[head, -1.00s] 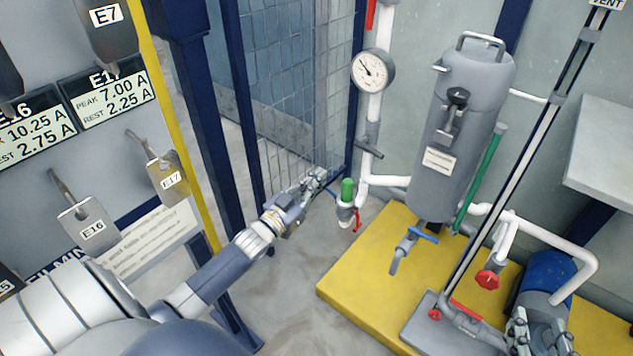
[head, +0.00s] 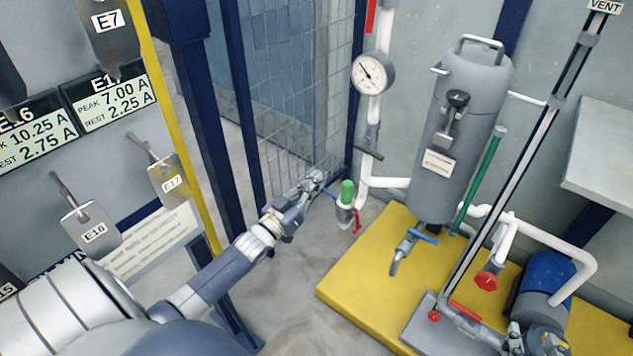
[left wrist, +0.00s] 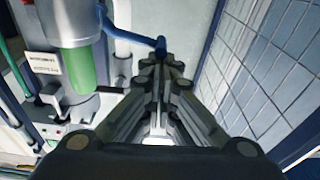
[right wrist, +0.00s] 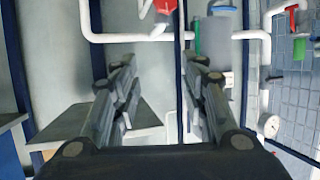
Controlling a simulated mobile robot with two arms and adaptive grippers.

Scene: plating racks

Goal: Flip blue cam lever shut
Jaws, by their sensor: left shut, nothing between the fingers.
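The blue cam lever (head: 330,193) sticks out sideways from the coupling that holds a green plug (head: 347,189). In the left wrist view, the blue lever (left wrist: 140,41) reaches right from the coupling, its rounded end just beyond my fingertips. My left gripper (head: 317,176) is shut and empty beside the lever's outer end; I cannot tell whether it touches. It fills the middle of the left wrist view (left wrist: 160,64). A red lever (head: 357,221) hangs down on the coupling's other side. My right gripper (right wrist: 160,66) is open and empty, low at the right in the head view.
A mesh fence (head: 290,110) stands close behind my left gripper. A gauge (head: 373,74) and white pipe rise above the coupling. A grey tank (head: 460,130) stands over a yellow platform (head: 360,300). A blue-handled valve (head: 423,236) sits beneath it. My right gripper is near a blue motor (head: 548,281).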

